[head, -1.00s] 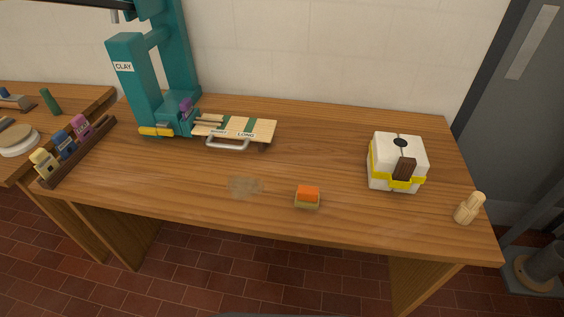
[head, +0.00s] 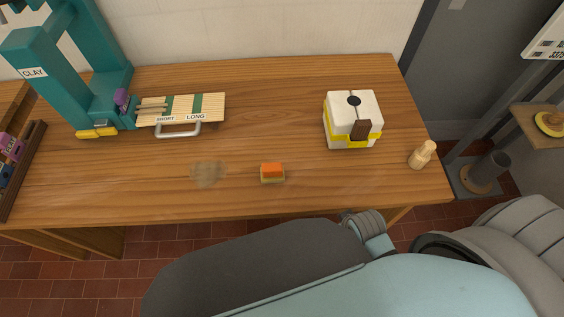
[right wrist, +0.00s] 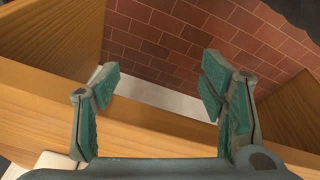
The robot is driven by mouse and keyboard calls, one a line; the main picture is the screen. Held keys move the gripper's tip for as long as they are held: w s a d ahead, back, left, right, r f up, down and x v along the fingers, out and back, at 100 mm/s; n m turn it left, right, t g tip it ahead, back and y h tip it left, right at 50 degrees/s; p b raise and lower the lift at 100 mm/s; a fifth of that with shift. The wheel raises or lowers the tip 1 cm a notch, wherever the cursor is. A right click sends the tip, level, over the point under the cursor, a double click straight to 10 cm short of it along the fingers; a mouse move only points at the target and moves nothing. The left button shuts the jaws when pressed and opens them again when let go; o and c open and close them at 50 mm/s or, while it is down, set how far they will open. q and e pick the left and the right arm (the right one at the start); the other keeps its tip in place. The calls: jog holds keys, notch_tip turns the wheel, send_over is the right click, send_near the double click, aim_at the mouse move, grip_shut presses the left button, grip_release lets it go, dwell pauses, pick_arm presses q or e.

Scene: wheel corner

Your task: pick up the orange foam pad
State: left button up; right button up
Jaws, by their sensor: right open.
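The orange foam pad (head: 272,170) sits on top of a yellowish block (head: 273,180) near the front edge of the wooden table, right of a dusty smudge (head: 208,172). My right arm crosses the bottom of the head view, in front of the table; its gripper is not clearly seen there. In the right wrist view my right gripper (right wrist: 158,95) is open and empty, with its fingers spread over the table's edge and the brick floor beyond. The pad does not show in the right wrist view. My left gripper is not in view.
A white box with yellow trim (head: 352,120) and a small wooden figure (head: 422,155) stand right of the pad. A teal clay press (head: 70,75) and a board marked short and long (head: 185,106) stand at the left. The wooden table (head: 270,85) is clear behind the pad.

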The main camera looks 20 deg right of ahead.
notch_tip(320, 180, up, 7)
jog(key=w+p, duration=0.2)
jog(key=n+g+y, duration=0.2)
jog(key=n, duration=1.2)
send_near(273, 167)
jog(key=f, duration=0.4)
jog(key=a+f+b, duration=0.1)
jog(key=f, duration=0.2)
jog(key=f+b, duration=0.1)
jog(key=f, duration=0.3)
jog(key=shift+w+a+f, duration=0.15)
jog(key=shift+w+f, duration=0.15)
jog(key=shift+w, duration=0.05)
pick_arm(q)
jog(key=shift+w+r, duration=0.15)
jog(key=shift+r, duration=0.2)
pick_arm(e)
jog(key=shift+r, duration=0.1)
jog(key=c, duration=1.2)
